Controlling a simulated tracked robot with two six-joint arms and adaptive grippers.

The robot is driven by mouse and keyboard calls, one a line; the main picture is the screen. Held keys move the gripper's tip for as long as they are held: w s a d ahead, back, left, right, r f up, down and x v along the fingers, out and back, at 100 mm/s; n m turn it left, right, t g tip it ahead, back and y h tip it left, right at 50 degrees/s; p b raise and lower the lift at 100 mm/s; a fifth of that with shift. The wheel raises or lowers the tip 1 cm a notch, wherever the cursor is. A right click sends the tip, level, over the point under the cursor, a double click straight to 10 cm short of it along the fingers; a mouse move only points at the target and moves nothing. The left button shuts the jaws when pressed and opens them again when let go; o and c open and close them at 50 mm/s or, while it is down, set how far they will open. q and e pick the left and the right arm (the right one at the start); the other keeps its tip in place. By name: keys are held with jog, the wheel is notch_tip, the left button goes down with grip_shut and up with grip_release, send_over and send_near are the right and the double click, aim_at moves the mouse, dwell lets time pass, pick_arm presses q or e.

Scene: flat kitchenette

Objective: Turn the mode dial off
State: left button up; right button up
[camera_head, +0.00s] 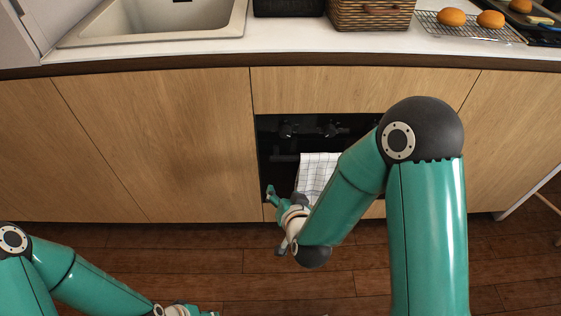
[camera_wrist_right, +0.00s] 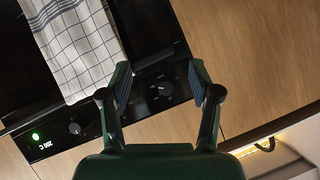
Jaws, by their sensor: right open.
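The dark oven panel (camera_head: 310,127) under the counter carries two small knobs. One dial (camera_wrist_right: 160,88) with pale markings around it appears between my right fingertips in the right wrist view; it matches the left knob (camera_head: 287,130) in the head view. The other dial (camera_wrist_right: 74,128) is beside a lit display (camera_wrist_right: 41,145) and a green light. Which is the mode dial is not readable. My right gripper (camera_head: 276,218) is open and empty before the oven's left side; its fingers also show in the wrist view (camera_wrist_right: 158,82). My left gripper (camera_head: 184,311) is cut off at the bottom edge.
A checked towel (camera_head: 318,171) hangs on the oven front, close to the dials. Wooden cabinet doors (camera_head: 160,140) flank the oven. Above are a sink (camera_head: 150,22), a wicker basket (camera_head: 372,15) and a rack (camera_head: 470,30) with buns. The floor (camera_head: 250,265) in front is clear.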

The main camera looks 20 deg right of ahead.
notch_tip(320, 180, up, 2)
jog(key=m+t+h+b, duration=0.3)
jog(key=t+h+b, duration=0.15)
jog(key=b, duration=0.35)
pick_arm(q)
notch_tip(320, 180, down, 14)
jog(key=b, duration=0.2)
jog(key=shift+r, duration=0.2)
pick_arm(e)
send_near(284, 134)
jog(key=shift+t, duration=0.45)
jog(key=x, duration=0.9)
jog(key=shift+d+f, duration=0.3)
jog(key=shift+f, duration=0.05)
jog(key=c, duration=1.1)
jog(key=shift+w+a, duration=0.1)
jog(key=shift+a, duration=0.45)
jog(key=shift+c, duration=0.2)
jog(key=shift+d+r, duration=0.1)
jog(key=shift+d, duration=0.3)
